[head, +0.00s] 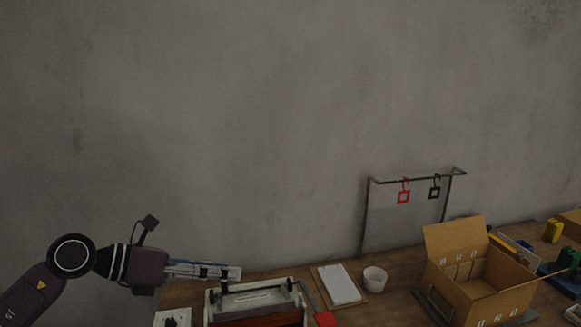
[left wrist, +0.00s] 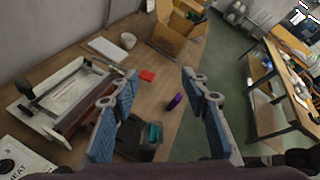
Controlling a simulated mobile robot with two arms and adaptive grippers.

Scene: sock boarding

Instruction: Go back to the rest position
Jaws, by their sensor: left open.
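My left gripper (head: 238,272) reaches in from the left in the head view, above the left end of the wooden bench. In the left wrist view its two blue-padded fingers (left wrist: 155,110) stand wide apart with nothing between them. It is open and empty, held above the bench top (left wrist: 185,125). My right gripper does not show in either view.
A white-framed press (head: 256,300) stands beneath my left gripper. A white pad (head: 339,284), white cup (head: 375,279), open cardboard box (head: 470,290) and rack (head: 367,215) with red and black hangers stand right.

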